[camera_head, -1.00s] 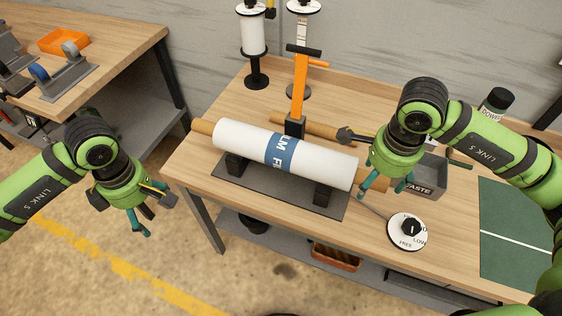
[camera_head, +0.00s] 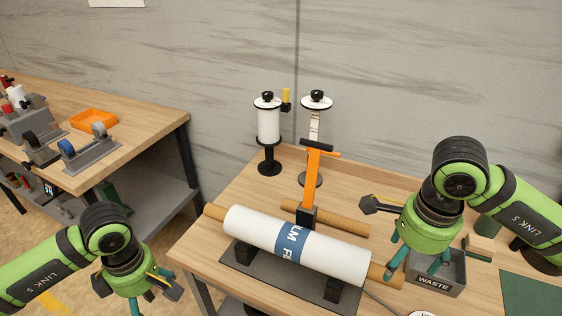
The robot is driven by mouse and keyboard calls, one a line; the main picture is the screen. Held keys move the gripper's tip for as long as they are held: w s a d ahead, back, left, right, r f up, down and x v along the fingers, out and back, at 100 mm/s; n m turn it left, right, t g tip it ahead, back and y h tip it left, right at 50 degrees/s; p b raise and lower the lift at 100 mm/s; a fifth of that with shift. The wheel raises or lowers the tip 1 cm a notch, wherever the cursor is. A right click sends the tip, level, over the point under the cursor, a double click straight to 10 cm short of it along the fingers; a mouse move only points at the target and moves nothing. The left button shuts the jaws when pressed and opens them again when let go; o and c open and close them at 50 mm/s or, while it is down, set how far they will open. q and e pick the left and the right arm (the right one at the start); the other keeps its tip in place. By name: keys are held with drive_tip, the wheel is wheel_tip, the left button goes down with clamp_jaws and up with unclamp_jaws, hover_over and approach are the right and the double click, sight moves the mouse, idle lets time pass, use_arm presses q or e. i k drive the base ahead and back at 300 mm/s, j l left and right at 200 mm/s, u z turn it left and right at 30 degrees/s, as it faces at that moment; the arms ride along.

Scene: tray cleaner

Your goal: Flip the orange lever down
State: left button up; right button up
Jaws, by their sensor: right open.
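The orange lever (camera_head: 313,178) stands upright on a black base (camera_head: 307,216), behind the film roll, with a black crossbar handle (camera_head: 320,148) at its top. The white film roll (camera_head: 258,228) with a blue label lies across its black stand. My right gripper (camera_head: 392,240) is open and empty, to the right of the lever and over the right end of the roll, apart from the lever. My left gripper (camera_head: 136,290) is at the lower left, off the table's left side, with its fingers spread and nothing between them.
Two upright spool stands (camera_head: 269,125) (camera_head: 314,128) are behind the lever. A brown tube (camera_head: 345,222) lies behind the roll. A grey waste bin (camera_head: 447,272) is beside my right gripper. Another bench with an orange tray (camera_head: 93,120) stands at the left.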

sight(315, 148)
drive_tip(key=k, duration=1)
